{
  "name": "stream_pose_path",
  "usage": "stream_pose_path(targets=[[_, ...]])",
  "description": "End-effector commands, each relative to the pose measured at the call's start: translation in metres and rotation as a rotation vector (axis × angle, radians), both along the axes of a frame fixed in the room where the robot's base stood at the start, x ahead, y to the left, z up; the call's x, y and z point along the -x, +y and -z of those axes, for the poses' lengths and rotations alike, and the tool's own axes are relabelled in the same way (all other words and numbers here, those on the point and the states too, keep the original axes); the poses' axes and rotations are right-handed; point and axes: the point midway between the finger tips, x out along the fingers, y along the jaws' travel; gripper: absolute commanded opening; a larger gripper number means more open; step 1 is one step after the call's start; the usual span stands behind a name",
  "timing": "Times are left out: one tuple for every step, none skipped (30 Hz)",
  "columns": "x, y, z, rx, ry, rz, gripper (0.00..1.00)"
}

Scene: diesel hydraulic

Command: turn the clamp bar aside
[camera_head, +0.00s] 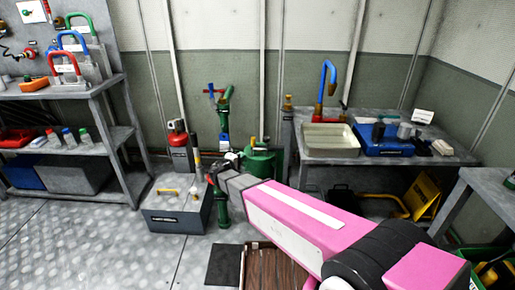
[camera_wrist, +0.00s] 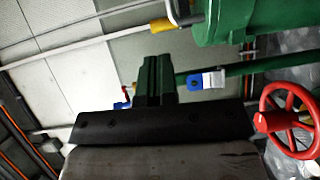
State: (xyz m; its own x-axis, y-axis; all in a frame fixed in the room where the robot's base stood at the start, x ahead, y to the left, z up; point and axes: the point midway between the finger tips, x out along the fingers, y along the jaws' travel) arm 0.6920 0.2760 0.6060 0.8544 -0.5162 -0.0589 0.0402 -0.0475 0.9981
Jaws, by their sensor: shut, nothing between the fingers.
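A grey bar with a yellow sleeve (camera_wrist: 164,24) runs beside a green vessel (camera_wrist: 224,20) at the top of the wrist view; it may be the clamp bar, but I cannot be sure. The green vessel (camera_head: 260,162) stands on the floor in the head view, partly hidden by my arm. My gripper (camera_wrist: 155,62) is shut with its dark fingers together and empty. The bar appears beyond the fingertips, apart from them. In the head view my gripper (camera_head: 213,176) is at the left of the vessel, small and hard to make out.
A red handwheel (camera_wrist: 288,121) is close at the right of the wrist view. A green pipe with a blue-and-white tag (camera_wrist: 207,80) runs behind the fingers. A grey box (camera_head: 176,207) stands left of my gripper. A bench with a cream basin (camera_head: 331,151) stands behind right.

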Motion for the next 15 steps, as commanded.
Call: stream_pose_path(targets=[[-0.002,0.014,0.0,0.02,-0.018,-0.028,0.0],[-0.003,0.019,-0.001,0.03,-0.026,-0.04,0.0],[-0.003,0.024,-0.002,0.037,-0.035,-0.051,0.0],[-0.004,0.026,-0.003,0.043,-0.039,-0.057,0.0],[-0.004,0.027,-0.003,0.046,-0.042,-0.061,0.0],[-0.006,0.027,-0.004,0.046,-0.043,-0.063,0.0],[-0.008,0.026,-0.004,0.047,-0.044,-0.063,0.0],[-0.01,0.024,-0.004,0.047,-0.044,-0.063,0.0],[-0.014,0.022,-0.003,0.047,-0.043,-0.062,0.0],[-0.018,0.02,-0.003,0.047,-0.043,-0.061,0.0],[-0.022,0.018,-0.003,0.047,-0.043,-0.061,0.0],[-0.028,0.015,-0.003,0.047,-0.043,-0.06,0.0],[-0.033,0.012,-0.003,0.047,-0.043,-0.06,0.0],[-0.038,0.01,-0.003,0.047,-0.043,-0.06,0.0],[-0.045,0.006,-0.003,0.047,-0.043,-0.06,0.0]])
